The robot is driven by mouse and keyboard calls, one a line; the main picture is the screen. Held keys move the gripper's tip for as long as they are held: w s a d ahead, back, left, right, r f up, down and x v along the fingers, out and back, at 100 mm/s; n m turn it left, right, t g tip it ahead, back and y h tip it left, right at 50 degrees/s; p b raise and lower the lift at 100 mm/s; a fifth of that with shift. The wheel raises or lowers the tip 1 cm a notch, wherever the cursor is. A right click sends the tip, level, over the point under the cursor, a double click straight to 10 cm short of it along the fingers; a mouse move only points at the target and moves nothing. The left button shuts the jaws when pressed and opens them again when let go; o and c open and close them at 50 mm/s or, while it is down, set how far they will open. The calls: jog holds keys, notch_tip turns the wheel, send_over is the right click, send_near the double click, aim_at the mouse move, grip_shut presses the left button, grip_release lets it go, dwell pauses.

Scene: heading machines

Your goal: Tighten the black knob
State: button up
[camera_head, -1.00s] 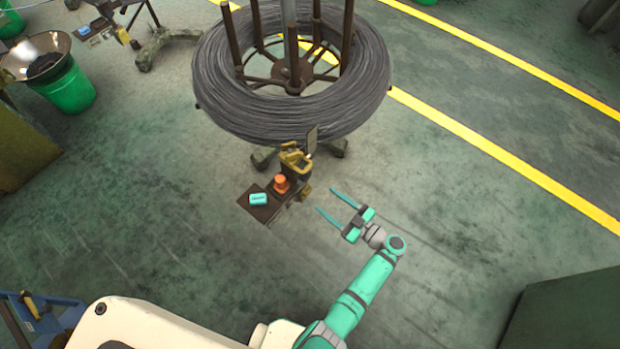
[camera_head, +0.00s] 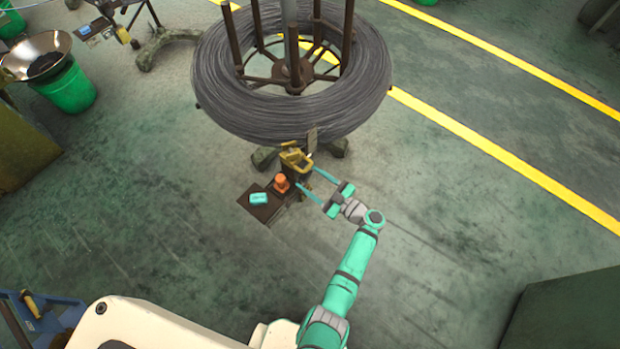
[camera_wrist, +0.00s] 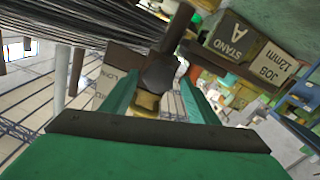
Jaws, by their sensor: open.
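The black knob (camera_wrist: 160,72) shows in the wrist view as a dark, blunt shape, with a brass-coloured part (camera_wrist: 146,102) below it. In the head view the knob is too small to make out on the yellow fixture (camera_head: 293,160). My gripper (camera_head: 306,177) is open, its two long teal fingers pointing left at the fixture's right side. In the wrist view the fingers (camera_wrist: 157,82) appear on either side of the knob, with nothing clamped. I cannot tell whether either finger touches it.
A dark plate (camera_head: 258,212) beside the fixture carries an orange object (camera_head: 281,182) and a teal box (camera_head: 258,198). A large wire coil (camera_head: 225,100) stands behind the fixture. The floor (camera_head: 450,220) to the right is clear.

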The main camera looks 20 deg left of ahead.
jog(key=shift+w+a, duration=0.15)
jog(key=shift+a, duration=0.05)
jog(key=c, duration=1)
jog(key=shift+c, duration=0.2)
jog(key=shift+m, duration=0.4)
jog(key=m, duration=0.3)
jog(key=shift+w+m, duration=0.1)
jog(key=shift+m, duration=0.2)
jog(key=m, duration=0.3)
jog(key=shift+d+m, duration=0.1)
jog(key=shift+m, duration=0.2)
jog(key=m, duration=0.6)
jog(key=shift+w+f, duration=0.1)
jog(key=shift+w, duration=0.05)
jog(key=m, duration=0.7)
jog(key=shift+f, duration=0.15)
jog(key=shift+m, duration=0.3)
